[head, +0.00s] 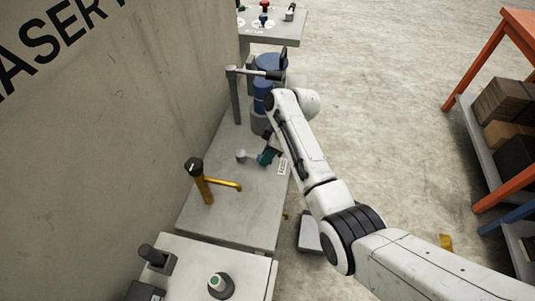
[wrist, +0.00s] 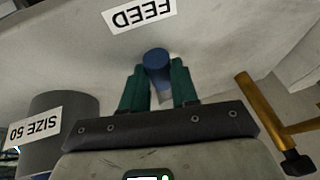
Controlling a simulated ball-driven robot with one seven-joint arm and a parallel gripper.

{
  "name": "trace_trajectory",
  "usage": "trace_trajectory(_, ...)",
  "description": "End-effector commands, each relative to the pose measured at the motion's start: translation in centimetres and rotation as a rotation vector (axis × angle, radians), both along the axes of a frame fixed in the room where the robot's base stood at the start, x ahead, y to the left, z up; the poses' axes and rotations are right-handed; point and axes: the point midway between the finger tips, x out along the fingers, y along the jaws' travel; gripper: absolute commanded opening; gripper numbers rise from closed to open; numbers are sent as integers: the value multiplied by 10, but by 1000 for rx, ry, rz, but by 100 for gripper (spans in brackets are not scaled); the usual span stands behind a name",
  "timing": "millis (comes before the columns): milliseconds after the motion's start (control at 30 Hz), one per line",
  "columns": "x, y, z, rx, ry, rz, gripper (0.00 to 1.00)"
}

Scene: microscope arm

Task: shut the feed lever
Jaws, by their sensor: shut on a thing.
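The feed lever shows in the wrist view as a short blue round handle (wrist: 157,62) between my fingertips. Its pivot and the rest of its length are hidden, so I cannot tell how far it is turned. My gripper (wrist: 158,84) has teal fingers, one on each side of the blue handle, and is shut on it. In the head view my gripper (head: 267,157) is low over the right edge of the grey bench, and the lever is hidden there. The white FEED label (wrist: 138,14) lies just beyond the handle, upside down; it also shows in the head view (head: 283,168).
A yellow post with a side arm (head: 202,184) stands on the bench (head: 235,222); it is right in the wrist view (wrist: 262,115). A grey cylinder labelled SIZE 50 (wrist: 62,105) stands left there. A wall (head: 130,120) bounds the left. Open floor (head: 390,100) lies right.

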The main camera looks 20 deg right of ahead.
Motion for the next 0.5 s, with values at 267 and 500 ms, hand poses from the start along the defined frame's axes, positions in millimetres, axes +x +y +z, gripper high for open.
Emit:
trace_trajectory(267, 0, 0, 0, 0, 0, 0, 0)
trace_trajectory(500, 0, 0, 0, -1, 0, -1, 0)
